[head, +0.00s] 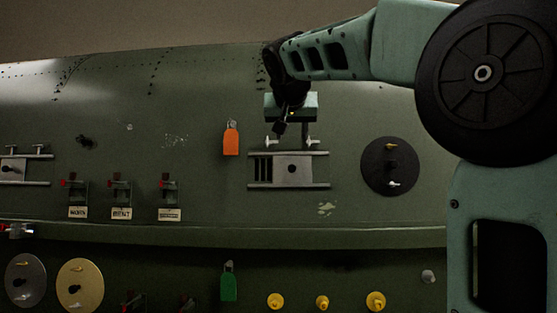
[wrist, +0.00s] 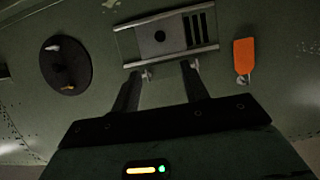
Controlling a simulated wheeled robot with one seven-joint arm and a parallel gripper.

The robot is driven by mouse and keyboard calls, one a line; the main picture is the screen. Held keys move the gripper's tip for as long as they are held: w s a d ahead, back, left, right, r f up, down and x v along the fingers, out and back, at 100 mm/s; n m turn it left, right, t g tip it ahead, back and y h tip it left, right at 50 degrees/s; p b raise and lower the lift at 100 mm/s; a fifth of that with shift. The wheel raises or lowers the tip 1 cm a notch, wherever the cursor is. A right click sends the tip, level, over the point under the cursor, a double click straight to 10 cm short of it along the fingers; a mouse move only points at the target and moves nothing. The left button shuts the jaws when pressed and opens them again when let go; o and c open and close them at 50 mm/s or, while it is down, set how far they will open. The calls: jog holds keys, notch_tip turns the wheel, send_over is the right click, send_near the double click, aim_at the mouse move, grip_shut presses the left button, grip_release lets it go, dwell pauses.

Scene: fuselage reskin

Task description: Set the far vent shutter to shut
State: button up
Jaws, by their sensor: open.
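A vent shutter (head: 292,171) sits on the green fuselage wall at the centre right of the head view. Its pale plate with a dark hole lies between two rails, and dark slots show uncovered at its left. In the wrist view the same shutter (wrist: 160,38) appears turned over, slots at the right. My gripper (head: 289,137) is open just above the upper rail. In the wrist view its fingertips (wrist: 161,70) are near the two small pale knobs; contact cannot be told. A second shutter (head: 13,170) is cut off at the left edge. Which is the far one is unclear.
An orange tag (head: 231,139) hangs left of the shutter, and a black disc (head: 390,166) with small fittings is to its right. Labelled red-tipped switches (head: 120,192) sit left. A ledge (head: 200,236) runs below, with yellow knobs (head: 322,302) and a green tag (head: 228,286) under it.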

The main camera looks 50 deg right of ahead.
aim_at(292, 168)
jog(key=p+x, duration=0.5)
jog(key=x, duration=1.1)
jog(key=shift+w+d+f, duration=0.15)
jog(key=shift+f, duration=0.05)
